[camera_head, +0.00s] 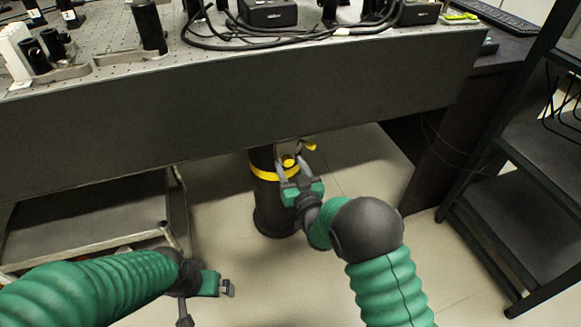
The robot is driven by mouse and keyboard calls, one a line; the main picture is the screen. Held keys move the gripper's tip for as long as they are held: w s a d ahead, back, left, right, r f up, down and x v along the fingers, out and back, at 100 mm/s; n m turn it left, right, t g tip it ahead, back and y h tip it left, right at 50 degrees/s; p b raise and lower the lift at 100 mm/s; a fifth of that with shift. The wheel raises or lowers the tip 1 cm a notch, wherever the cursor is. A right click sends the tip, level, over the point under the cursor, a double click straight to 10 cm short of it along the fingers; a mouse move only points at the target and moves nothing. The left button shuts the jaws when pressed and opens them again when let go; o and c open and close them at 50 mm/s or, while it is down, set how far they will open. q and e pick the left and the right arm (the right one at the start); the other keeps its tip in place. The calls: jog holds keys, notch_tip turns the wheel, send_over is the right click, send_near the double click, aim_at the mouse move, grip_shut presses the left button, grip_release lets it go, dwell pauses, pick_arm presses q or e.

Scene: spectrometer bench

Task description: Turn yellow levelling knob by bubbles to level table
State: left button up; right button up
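A yellow knob (289,161) shows at the top of the dark table leg (272,212), just under the table's front panel. A yellow band (262,173) runs around the leg beside it. My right gripper (290,165) is at the knob, its two grey fingers spread with the knob between or just behind them. Whether either finger touches it is unclear. My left gripper (226,288) is low at the left, over the floor and away from the leg; its finger gap is not clear. I cannot make out any levelling bubble.
The dark optical table (250,105) spans the upper view, with posts, cables and black boxes on top. A low grey cart (90,225) stands under its left side. A black shelf rack (520,190) stands at the right.

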grip_shut()
jog(key=shift+n, duration=0.4)
jog(key=n+p, duration=0.2)
jog(key=n, duration=0.1)
jog(key=shift+a, duration=0.1)
jog(key=shift+s+f+n+p, duration=0.1)
jog(key=shift+n+p, duration=0.6)
jog(key=shift+n, duration=1.3)
jog(key=shift+a, duration=0.1)
grip_release()
